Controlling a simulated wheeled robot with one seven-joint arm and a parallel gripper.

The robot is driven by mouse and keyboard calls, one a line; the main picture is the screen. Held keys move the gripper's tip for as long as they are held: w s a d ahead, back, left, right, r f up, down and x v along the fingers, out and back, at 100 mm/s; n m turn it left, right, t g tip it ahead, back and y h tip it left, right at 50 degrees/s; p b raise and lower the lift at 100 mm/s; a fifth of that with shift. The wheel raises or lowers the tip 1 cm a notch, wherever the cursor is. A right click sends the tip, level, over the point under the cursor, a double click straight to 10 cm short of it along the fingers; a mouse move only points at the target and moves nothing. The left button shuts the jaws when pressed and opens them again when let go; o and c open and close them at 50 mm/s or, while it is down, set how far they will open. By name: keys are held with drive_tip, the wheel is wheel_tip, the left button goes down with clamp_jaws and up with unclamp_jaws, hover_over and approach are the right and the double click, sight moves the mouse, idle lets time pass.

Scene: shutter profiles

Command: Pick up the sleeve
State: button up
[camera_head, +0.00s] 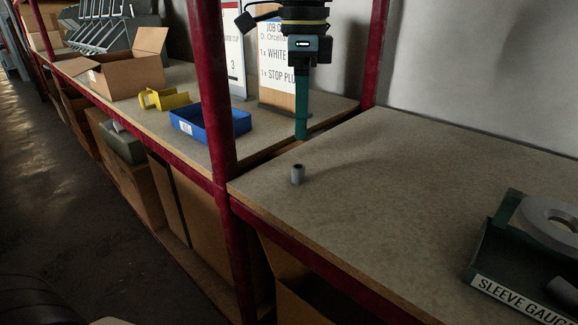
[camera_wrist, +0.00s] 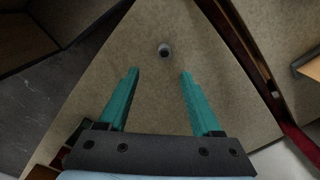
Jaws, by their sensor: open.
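The sleeve (camera_head: 298,174) is a small grey hollow cylinder standing upright on the shelf board near its left front part. In the wrist view the sleeve (camera_wrist: 165,50) shows beyond the fingertips, roughly midway between them and slightly to the right. My gripper (camera_head: 301,138) points down above the board, behind the sleeve in the head view. In the wrist view my gripper (camera_wrist: 160,72) has its two teal fingers wide apart with nothing between them. The gripper and the sleeve are apart.
A green holder labelled SLEEVE GAUGE (camera_head: 520,296) stands at the right of the board. A red post (camera_head: 218,110) rises at the board's left front. A blue bin (camera_head: 210,122), a yellow holder (camera_head: 164,99) and an open carton (camera_head: 118,72) stand left. The board's middle is clear.

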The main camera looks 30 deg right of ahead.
hover_over(299, 166)
drive_tip(key=f, duration=0.5)
drive_tip(key=shift+s+a+f+b, duration=0.15)
drive_tip(key=shift+s+a+b, duration=0.05)
drive_tip(key=shift+s+b, duration=0.15)
drive_tip(key=shift+w+d+f, duration=0.1)
drive_tip(key=shift+w+f, duration=0.05)
drive_tip(key=shift+f, duration=1.15)
drive_tip(key=shift+w+d+f, duration=0.1)
drive_tip(key=shift+w+f, duration=0.05)
drive_tip(key=shift+f, duration=1.15)
clamp_jaws()
